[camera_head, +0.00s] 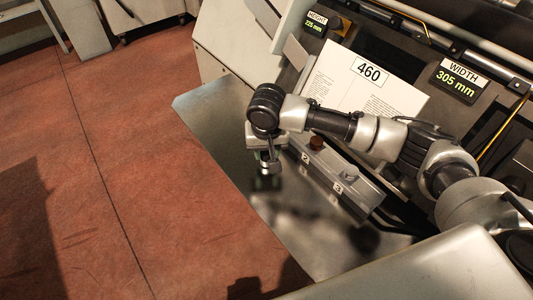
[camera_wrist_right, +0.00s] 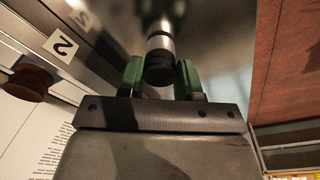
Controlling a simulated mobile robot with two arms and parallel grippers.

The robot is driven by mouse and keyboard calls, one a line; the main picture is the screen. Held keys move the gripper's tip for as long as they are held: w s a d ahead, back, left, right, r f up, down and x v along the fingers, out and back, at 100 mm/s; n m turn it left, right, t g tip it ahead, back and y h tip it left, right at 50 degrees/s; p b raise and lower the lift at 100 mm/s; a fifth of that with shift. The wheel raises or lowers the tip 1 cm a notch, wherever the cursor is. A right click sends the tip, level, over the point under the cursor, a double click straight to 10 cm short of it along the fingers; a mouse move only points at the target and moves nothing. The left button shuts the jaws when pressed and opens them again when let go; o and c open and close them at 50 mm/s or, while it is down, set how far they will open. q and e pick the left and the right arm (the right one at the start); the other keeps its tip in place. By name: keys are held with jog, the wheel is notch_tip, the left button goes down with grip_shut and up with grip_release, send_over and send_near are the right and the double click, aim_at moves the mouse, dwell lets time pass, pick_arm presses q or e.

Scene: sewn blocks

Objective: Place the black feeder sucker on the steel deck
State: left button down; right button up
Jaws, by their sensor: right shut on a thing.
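My right gripper (camera_head: 267,180) is above the shiny steel deck (camera_head: 215,115) in the head view. In the right wrist view its green fingers (camera_wrist_right: 160,78) are shut on the black feeder sucker (camera_wrist_right: 160,70), a short dark cylinder with a silver band. The deck (camera_wrist_right: 225,40) lies beyond the sucker, with a blurred dark reflection. I cannot tell whether the sucker touches the deck. In the head view the sucker is mostly hidden at the gripper. My left gripper is in neither view.
A metal bar with number labels (camera_head: 337,187) runs beside the deck and carries a brown sucker (camera_head: 316,143). A white paper stack labelled 460 (camera_head: 345,85) stands behind it. Display panels (camera_head: 457,80) are at the upper right. Red floor (camera_head: 130,200) lies left of the deck.

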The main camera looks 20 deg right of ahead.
dwell(0.3)
jog(key=shift+f, duration=0.1)
jog(key=o, duration=0.5)
jog(key=shift+f, duration=0.1)
jog(key=o, duration=0.4)
